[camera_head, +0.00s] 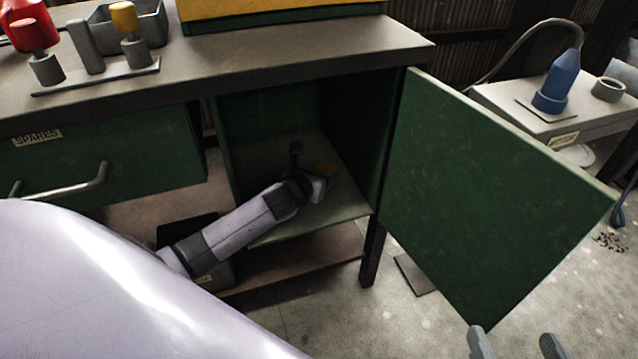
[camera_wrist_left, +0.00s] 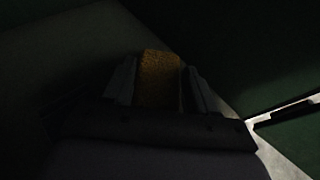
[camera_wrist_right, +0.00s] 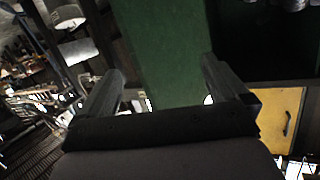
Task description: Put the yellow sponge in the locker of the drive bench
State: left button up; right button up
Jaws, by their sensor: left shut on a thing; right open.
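The drive bench (camera_head: 300,50) has a green locker with its door (camera_head: 480,180) swung open to the right. My left arm reaches into the locker, over its floor (camera_head: 345,200). My left gripper (camera_head: 312,168) is inside and shut on the yellow sponge (camera_head: 323,168). The sponge (camera_wrist_left: 159,78) sits between both fingers in the left wrist view, which is dark. I cannot tell whether the sponge touches the locker floor. My right gripper (camera_head: 515,345) is open and empty, below the door's lower edge; it also shows in the right wrist view (camera_wrist_right: 160,85).
A drawer marked SPARES (camera_head: 100,160) is left of the locker. A lower shelf (camera_head: 300,265) runs beneath, with a dark bin (camera_head: 215,275) on it. A grey side table (camera_head: 560,120) with a blue cone-shaped thing (camera_head: 557,80) stands beyond the door.

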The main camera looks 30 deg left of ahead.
pick_arm(q)
jog(key=shift+f, duration=0.45)
pick_arm(e)
jog(key=shift+s+d, duration=0.15)
jog(key=shift+d, duration=0.15)
pick_arm(q)
jog(key=shift+f, duration=0.1)
jog(key=o, duration=1)
